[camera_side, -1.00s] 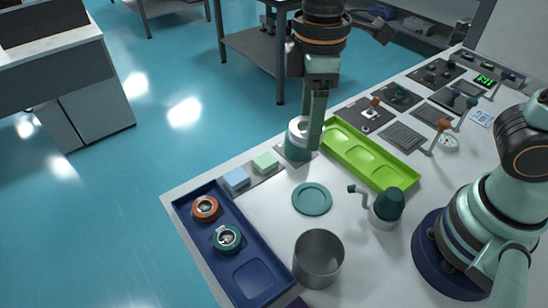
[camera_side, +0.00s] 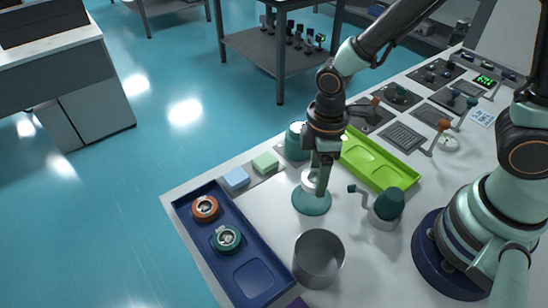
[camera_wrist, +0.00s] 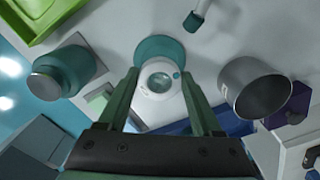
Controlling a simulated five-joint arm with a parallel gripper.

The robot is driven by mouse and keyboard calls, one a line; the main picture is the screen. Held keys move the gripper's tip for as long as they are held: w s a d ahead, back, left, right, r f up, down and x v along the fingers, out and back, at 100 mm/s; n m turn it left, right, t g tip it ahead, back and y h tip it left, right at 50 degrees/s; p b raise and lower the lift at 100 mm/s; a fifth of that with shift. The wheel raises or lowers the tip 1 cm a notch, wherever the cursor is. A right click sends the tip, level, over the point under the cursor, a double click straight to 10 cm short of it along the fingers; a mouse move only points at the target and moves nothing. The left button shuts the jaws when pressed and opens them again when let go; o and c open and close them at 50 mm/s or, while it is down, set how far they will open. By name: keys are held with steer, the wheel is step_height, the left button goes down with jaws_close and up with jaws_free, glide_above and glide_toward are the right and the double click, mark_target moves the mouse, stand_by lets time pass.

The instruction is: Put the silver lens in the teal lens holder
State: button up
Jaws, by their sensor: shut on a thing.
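My gripper (camera_side: 319,188) points down over the flat teal disc (camera_side: 311,204), with a round silver piece (camera_side: 309,181), apparently the silver lens, at its fingers. In the wrist view my gripper (camera_wrist: 158,76) is shut on the silver lens (camera_wrist: 157,86), a pale ring with a glassy middle. The teal disc (camera_wrist: 160,48) lies partly behind it; I cannot tell whether they touch. A teal ring part (camera_side: 227,238) with a metal middle lies in the navy tray (camera_side: 265,290). I cannot tell for sure which teal thing is the lens holder.
An orange ring part (camera_side: 205,208) is also in the tray. A grey metal cup (camera_side: 318,260) stands in front of the disc. A teal jar (camera_side: 295,143), a lime tray (camera_side: 385,170), a teal-capped vessel (camera_side: 388,206) and two pastel blocks (camera_side: 236,179) surround the area.

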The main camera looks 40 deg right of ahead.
mark_target(314, 198)
steer(key=shift+f, duration=2.4)
steer(key=shift+f, duration=0.1)
steer(key=o, duration=1.4)
step_height(314, 198, up, 12)
steer(key=shift+f, duration=0.1)
steer(key=shift+w+d+r, duration=0.1)
steer(key=shift+r, duration=0.25)
steer(key=d+r+m+t, duration=0.2)
steer(key=d+r+m, duration=0.1)
steer(key=d+r, duration=0.1)
steer(key=d+r+m+t, duration=0.1)
steer(key=d+r+m, duration=0.3)
steer(key=d+r+m+t, duration=0.2)
steer(key=d+r+m, duration=0.1)
steer(key=d+m, duration=0.1)
steer(key=shift+w+d+r+t, duration=0.25)
steer(key=shift+w+r+t, duration=0.05)
steer(key=shift+w+r, duration=0.1)
